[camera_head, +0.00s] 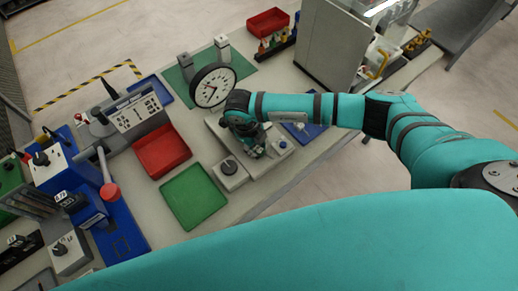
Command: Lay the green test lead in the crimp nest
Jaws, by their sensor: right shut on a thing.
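My right gripper (257,150) points down over a low pale grey fixture (232,172) with a dark round knob. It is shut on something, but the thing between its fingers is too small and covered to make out. I cannot pick out the green test lead for certain. I also cannot tell for certain which part is the crimp nest; the gripper and wrist cover part of the fixture. My left gripper is not in view.
A round dial gauge (212,87) stands close behind my right wrist. A red tray (162,151) and a green tray (193,196) lie left of the fixture. A blue lever press (118,235) stands farther left. A grey cabinet (332,48) stands at the back right.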

